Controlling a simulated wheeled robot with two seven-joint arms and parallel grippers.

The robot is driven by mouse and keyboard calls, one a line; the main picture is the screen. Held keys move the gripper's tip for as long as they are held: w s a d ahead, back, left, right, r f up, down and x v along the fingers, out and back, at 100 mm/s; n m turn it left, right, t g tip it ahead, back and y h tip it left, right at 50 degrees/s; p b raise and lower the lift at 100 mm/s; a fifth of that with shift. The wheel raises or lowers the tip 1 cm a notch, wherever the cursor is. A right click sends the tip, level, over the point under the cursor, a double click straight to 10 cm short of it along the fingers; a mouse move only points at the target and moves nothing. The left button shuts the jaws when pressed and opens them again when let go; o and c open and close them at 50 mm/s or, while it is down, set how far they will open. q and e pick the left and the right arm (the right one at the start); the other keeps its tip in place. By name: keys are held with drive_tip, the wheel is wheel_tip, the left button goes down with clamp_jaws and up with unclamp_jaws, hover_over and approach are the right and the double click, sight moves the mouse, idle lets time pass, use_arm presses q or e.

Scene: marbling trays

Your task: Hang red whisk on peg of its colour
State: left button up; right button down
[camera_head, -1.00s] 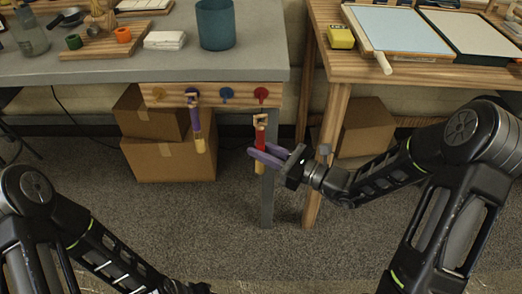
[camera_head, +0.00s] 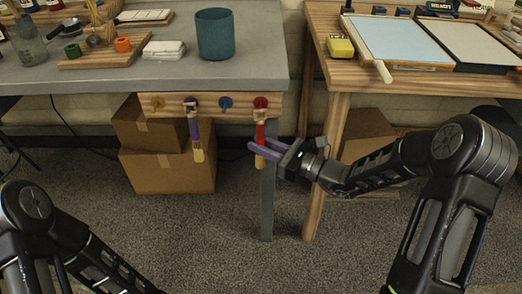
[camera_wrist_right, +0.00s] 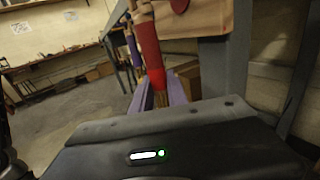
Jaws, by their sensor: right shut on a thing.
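The red whisk (camera_head: 260,133) is upright between the purple fingers of my right gripper (camera_head: 265,151), which is shut on its red handle. Its top overlaps the lower part of the red peg (camera_head: 260,101), at the right end of the wooden peg rail (camera_head: 243,103). I cannot tell whether its loop is around the peg. In the right wrist view the red handle (camera_wrist_right: 149,45) rises from between the fingers (camera_wrist_right: 158,93), and a red disc (camera_wrist_right: 180,5) shows to its right. My left gripper is outside the view; only my left arm shows.
A purple-handled whisk (camera_head: 194,130) hangs at the purple peg (camera_head: 190,102). The blue peg (camera_head: 225,102) and yellow peg (camera_head: 157,103) are bare. A grey table leg (camera_head: 266,205) stands just below the gripper. Cardboard boxes (camera_head: 165,170) are under the table.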

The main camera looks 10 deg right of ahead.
drive_tip(key=shift+w+d+f, duration=0.1)
drive_tip(key=shift+w+d, duration=0.1)
drive_tip(key=shift+w, duration=0.5)
drive_tip(key=shift+w+d+f, duration=0.1)
drive_tip(key=shift+w+d, duration=0.05)
drive_tip(key=shift+w, duration=0.55)
drive_tip(key=shift+w+r, duration=0.15)
drive_tip(key=c, duration=1.2)
unclamp_jaws()
drive_tip(key=shift+c, duration=0.2)
